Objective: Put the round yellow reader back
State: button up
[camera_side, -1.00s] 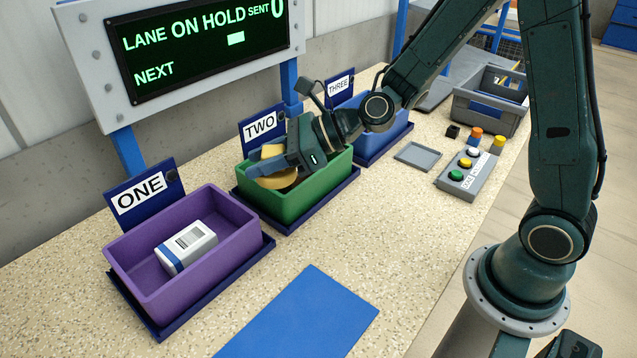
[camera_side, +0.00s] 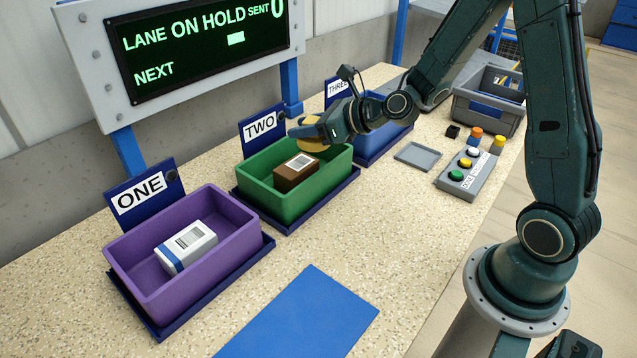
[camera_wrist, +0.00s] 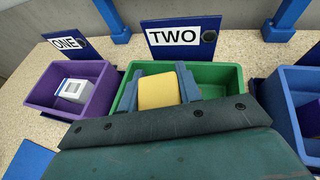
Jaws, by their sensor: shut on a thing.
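The yellow reader (camera_side: 309,132) is held in my gripper (camera_side: 322,130), above the far right part of the green bin (camera_side: 277,206) marked TWO. In the wrist view the reader (camera_wrist: 158,92) sits between the two blue-grey fingers of my gripper (camera_wrist: 158,84), which are shut on it. Its underside is hidden. A brown box with a barcode label (camera_side: 296,172) lies inside the green bin, below and left of the reader. The grey tray (camera_side: 418,156) on the table is empty.
The purple bin (camera_side: 205,272) marked ONE holds a white and blue box (camera_side: 185,246). The blue bin (camera_side: 377,142) marked THREE is behind my gripper. A button box (camera_side: 470,172) and a grey crate (camera_side: 490,104) stand at right. A blue mat (camera_side: 303,318) lies clear in front. The screen (camera_side: 203,38) reads LANE ON HOLD.

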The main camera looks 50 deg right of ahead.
jog(key=s+a+r+n+g+y, duration=0.1)
jog(key=a+n+y, duration=0.1)
jog(key=a, duration=0.4)
jog(key=s+a+r+n+g+y, duration=0.1)
jog(key=s+a+n+y, duration=0.1)
jog(key=a, duration=0.4)
jog(key=s+a+r+n+g+y, duration=0.2)
jog(key=s+a+n+g, duration=0.3)
jog(key=s+a, duration=0.4)
jog(key=s+a+r+n+g+y, duration=0.2)
jog(key=s+a+n+g, duration=0.3)
jog(key=s+a, duration=0.5)
jog(key=shift+a+n+g+y, duration=0.35)
jog(key=shift+a+y, duration=0.45)
jog(key=shift+a, duration=0.35)
jog(key=shift+f, duration=0.1)
jog(key=shift+w+f, duration=0.1)
jog(key=shift+f, duration=7.65)
jog(key=shift+f, duration=0.1)
jog(key=shift+f, duration=1.85)
